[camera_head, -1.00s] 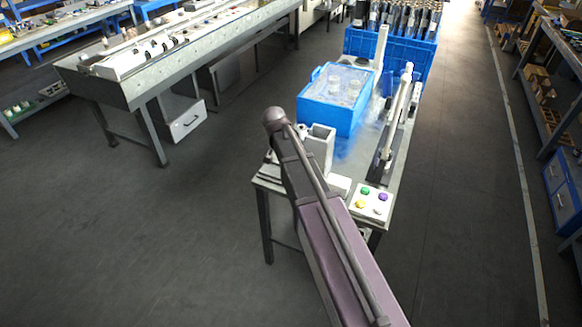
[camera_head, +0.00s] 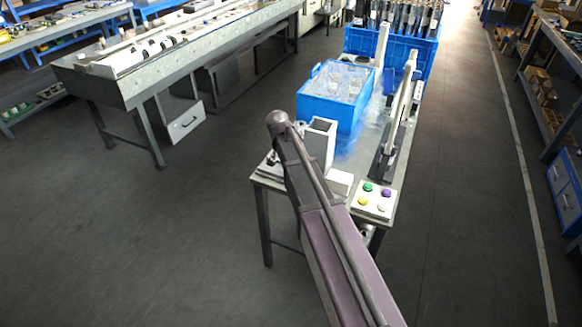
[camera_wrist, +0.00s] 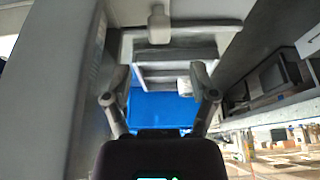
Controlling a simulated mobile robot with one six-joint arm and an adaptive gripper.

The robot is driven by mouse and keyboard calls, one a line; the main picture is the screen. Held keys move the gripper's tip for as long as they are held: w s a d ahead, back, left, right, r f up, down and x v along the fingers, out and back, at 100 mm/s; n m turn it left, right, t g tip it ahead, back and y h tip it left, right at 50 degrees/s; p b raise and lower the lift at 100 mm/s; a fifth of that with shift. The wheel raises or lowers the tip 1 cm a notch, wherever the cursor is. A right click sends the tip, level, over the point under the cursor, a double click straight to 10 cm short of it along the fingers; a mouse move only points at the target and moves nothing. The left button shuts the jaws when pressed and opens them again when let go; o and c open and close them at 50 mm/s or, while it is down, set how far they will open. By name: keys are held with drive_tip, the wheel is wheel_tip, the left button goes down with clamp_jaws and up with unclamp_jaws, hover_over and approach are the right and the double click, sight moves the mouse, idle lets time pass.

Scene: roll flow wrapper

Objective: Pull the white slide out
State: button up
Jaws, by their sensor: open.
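My gripper (camera_wrist: 160,108) shows in the wrist view with its two fingers apart and nothing between them. Through the gap I see a stepped, pale grey part (camera_wrist: 176,62) and a blue surface behind it. A pale knob (camera_wrist: 159,26) sits on a light plate just past the fingertips; I cannot tell for sure whether this is the white slide. No finger clearly touches it. In the head view my own arm hides the gripper and part of the table. A white hollow upright block (camera_head: 320,143) stands just beside the arm.
The narrow metal table (camera_head: 352,163) carries a blue crate (camera_head: 331,110) with clear items, a white button box (camera_head: 373,201) and a tilted white lever-like part (camera_head: 402,95). A large grey panel (camera_wrist: 45,90) fills the wrist view's left. Open floor lies left and right of the table.

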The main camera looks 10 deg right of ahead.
drive_tip(key=shift+b+x, duration=3.1)
drive_tip(key=shift+x, duration=0.5)
